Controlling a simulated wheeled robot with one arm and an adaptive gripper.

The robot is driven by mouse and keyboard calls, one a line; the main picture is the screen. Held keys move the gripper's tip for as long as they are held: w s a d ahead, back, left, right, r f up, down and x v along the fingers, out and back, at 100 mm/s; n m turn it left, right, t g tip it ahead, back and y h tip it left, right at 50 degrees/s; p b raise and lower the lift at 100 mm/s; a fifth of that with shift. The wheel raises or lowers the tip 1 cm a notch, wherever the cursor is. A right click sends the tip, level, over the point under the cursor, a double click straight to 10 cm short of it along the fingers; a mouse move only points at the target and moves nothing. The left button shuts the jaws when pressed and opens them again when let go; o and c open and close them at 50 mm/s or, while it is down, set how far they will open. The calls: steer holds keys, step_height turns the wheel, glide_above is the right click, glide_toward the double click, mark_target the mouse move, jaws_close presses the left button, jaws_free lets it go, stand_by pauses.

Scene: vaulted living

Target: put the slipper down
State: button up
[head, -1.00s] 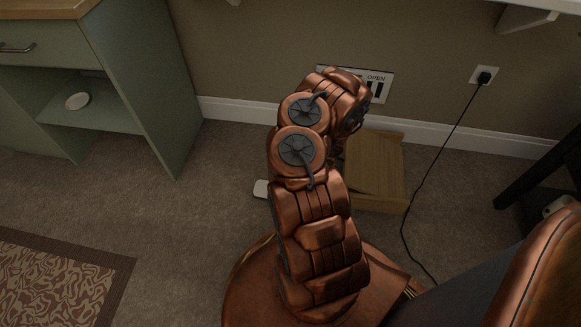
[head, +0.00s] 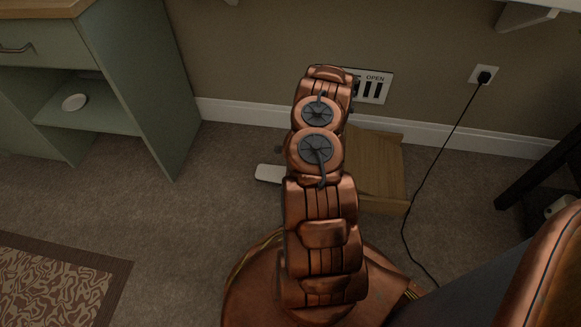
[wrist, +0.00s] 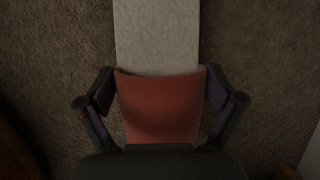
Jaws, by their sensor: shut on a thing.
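The slipper (wrist: 160,105) is in the wrist view, with a rust-red upper between my fingers and a pale, flat part (wrist: 156,38) running out past the top edge. My gripper (wrist: 160,92) is shut on the red upper, one dark finger at each side. In the head view a pale end (head: 269,173), which looks like the slipper's, sticks out left of my arm above the carpet. The rest of it and my gripper are hidden there behind my arm. I cannot tell how far the slipper is above the floor, or whether it touches it.
A shallow wooden box (head: 378,170) stands on the carpet against the wall, right of my arm and partly hidden. A green cabinet (head: 150,90) is at the left, a patterned rug (head: 50,285) at lower left. A black cord (head: 440,160) hangs right. Carpet at left is clear.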

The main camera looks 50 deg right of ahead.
steer(key=shift+w+d+f+b, duration=0.15)
steer(key=shift+w+d+b, duration=0.2)
steer(key=shift+w+d, duration=0.7)
steer(key=shift+w+d+f+b, duration=0.15)
steer(key=shift+w+d+b, duration=0.15)
steer(key=shift+w+d, duration=0.7)
steer(key=f+b, duration=0.2)
steer(key=f, duration=0.1)
steer(key=shift+s+d+f, duration=0.1)
steer(key=shift+d+f, duration=0.1)
steer(key=shift+f, duration=0.05)
steer(key=o, duration=0.9)
steer(key=shift+r, duration=0.1)
